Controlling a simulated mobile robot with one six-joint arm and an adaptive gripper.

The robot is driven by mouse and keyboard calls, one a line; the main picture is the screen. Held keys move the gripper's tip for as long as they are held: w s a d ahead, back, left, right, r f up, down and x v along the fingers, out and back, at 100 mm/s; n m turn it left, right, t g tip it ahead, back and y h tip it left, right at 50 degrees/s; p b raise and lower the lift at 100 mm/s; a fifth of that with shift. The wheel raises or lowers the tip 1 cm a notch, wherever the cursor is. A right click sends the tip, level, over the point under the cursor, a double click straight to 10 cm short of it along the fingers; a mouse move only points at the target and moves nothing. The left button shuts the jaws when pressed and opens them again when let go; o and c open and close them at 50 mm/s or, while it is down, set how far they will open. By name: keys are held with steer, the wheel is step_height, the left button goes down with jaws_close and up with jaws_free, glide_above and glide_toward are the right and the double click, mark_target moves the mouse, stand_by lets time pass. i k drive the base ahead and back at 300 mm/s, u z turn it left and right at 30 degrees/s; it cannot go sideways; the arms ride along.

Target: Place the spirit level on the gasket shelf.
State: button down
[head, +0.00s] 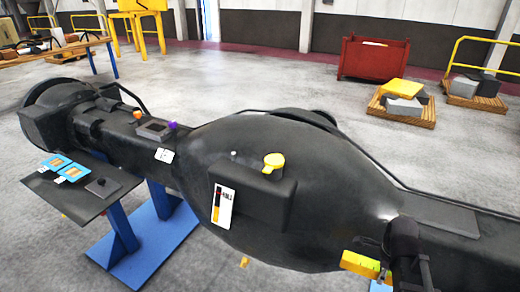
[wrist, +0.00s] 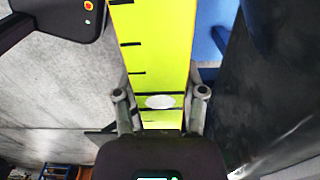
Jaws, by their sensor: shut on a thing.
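The spirit level is a yellow-green bar with black marks and a pale oval vial, and it fills the upper middle of the wrist view (wrist: 158,45). My gripper (wrist: 160,96) is shut on it, one finger on each side. In the head view the yellow level (head: 360,263) shows at the lower right beside my dark gripper (head: 392,272), which partly hides it. A dark flat shelf (head: 60,198) at the left of the head view carries blue-framed pieces (head: 57,163) and a small dark block (head: 102,187). It looks like the gasket shelf, far from my gripper.
A large black casting (head: 290,200) on blue stands (head: 150,235) lies between my gripper and the shelf. On it are a yellow cap (head: 273,161), a labelled card (head: 223,206) and small parts. A red bin (head: 373,58) and loaded pallets (head: 402,108) stand behind on open floor.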

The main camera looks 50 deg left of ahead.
mark_target(75, 204)
steer(key=z, duration=0.05)
steer(key=k, duration=1.8)
steer(key=u, duration=2.1)
